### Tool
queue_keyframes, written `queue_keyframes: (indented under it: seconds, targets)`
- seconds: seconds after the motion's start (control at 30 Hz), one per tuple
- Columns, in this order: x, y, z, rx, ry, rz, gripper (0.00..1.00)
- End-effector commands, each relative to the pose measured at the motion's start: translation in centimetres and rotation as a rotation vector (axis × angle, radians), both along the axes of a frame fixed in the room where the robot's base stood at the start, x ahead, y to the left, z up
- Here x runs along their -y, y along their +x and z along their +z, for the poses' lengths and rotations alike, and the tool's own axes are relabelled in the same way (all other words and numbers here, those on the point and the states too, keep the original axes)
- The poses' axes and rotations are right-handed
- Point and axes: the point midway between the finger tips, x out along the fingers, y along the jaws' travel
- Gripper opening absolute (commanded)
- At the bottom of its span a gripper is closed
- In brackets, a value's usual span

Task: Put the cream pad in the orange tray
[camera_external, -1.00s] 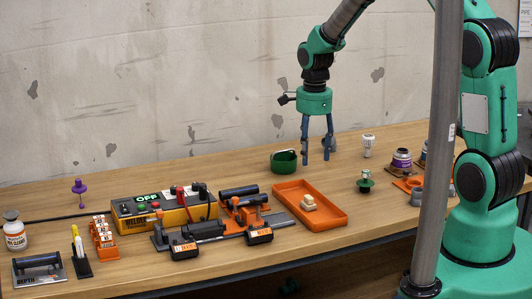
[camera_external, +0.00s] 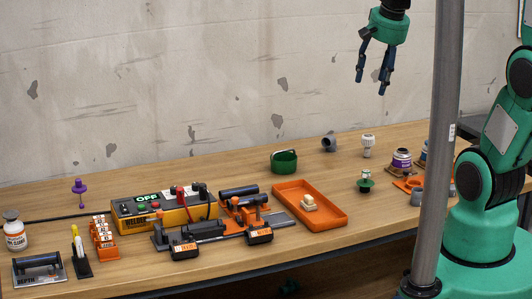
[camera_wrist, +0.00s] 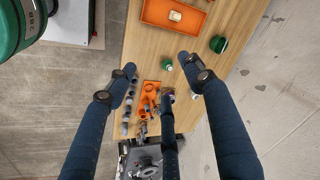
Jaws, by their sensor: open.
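The cream pad (camera_external: 309,203) lies inside the orange tray (camera_external: 335,221) on the workbench, near the tray's middle in the external view. In the wrist view the pad (camera_wrist: 175,16) shows near the top, in the orange tray (camera_wrist: 150,14). My gripper (camera_external: 372,84) is high above the bench, to the right of the tray and well apart from it. Its fingers are spread and nothing is between them. In the wrist view my gripper (camera_wrist: 157,62) also shows open fingers.
A green cup (camera_external: 284,163), a grey pipe fitting (camera_external: 329,143), a white fitting (camera_external: 368,146) and a green knob-like piece (camera_external: 365,182) stand behind and right of the tray. A clamp fixture (camera_external: 210,231) and yellow welder box (camera_external: 163,211) are left. A grey post (camera_external: 441,150) stands in front.

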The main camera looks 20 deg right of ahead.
Motion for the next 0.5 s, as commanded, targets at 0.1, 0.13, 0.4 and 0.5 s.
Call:
queue_keyframes:
  seconds: [0.1, 0.13, 0.4, 0.5]
  targets:
    - [0.7, -3.3, 1.7, 0.045, -0.041, 0.108, 0.52]
    - [0.9, -4.1, 2.0, 0.055, -0.053, 0.136, 0.52]
    - [2.1, -10.7, 3.6, 0.134, -0.164, 0.370, 0.52]
    - [2.3, -12.3, 3.8, 0.152, -0.197, 0.431, 0.52]
